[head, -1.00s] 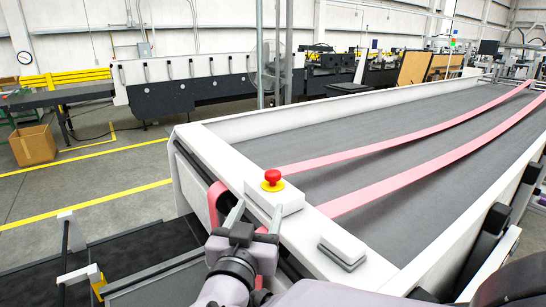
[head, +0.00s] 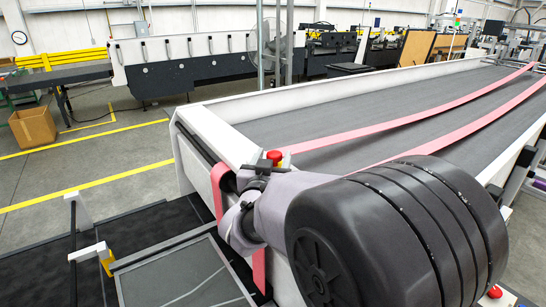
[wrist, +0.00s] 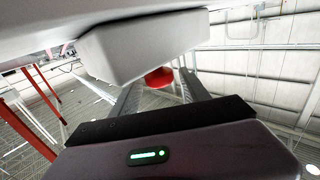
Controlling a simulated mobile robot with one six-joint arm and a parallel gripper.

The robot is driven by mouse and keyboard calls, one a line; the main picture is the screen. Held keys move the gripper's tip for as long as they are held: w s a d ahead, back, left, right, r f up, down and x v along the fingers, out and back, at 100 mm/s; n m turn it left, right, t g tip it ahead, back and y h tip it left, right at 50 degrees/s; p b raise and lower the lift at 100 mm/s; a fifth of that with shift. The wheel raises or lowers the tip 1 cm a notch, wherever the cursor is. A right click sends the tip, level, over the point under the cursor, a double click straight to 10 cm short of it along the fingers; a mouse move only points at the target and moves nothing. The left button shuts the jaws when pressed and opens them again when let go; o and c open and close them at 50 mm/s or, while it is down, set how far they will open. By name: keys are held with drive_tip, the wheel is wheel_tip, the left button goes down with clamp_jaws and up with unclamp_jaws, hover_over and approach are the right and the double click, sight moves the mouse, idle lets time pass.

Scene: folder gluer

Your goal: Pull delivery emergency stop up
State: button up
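The delivery emergency stop is a red mushroom button (head: 274,155) at the near corner of the long conveyor. Its yellow base and mounting box are mostly hidden behind my arm in the head view. My gripper (head: 266,164) is right at the button, largely covered by my own arm. In the wrist view the red button (wrist: 160,77) shows below the pale box (wrist: 145,45). It lies between the two fingers of my gripper (wrist: 160,84). The fingers are apart with a gap visible on each side; contact cannot be seen.
The conveyor (head: 330,125) with pink belts (head: 400,122) stretches away to the back right. Another red button (head: 495,292) shows at lower right. A dark platform (head: 150,225) lies at left. A cardboard box (head: 33,127) stands on open floor farther left.

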clamp_jaws()
drive_tip(key=shift+w+r, duration=0.1)
drive_tip(key=shift+r, duration=0.75)
drive_tip(key=shift+o, duration=1.2)
unclamp_jaws()
drive_tip(key=s+a+b, duration=0.2)
drive_tip(key=s+a, duration=0.1)
drive_tip(key=s, duration=1.4)
drive_tip(key=shift+a, duration=0.15)
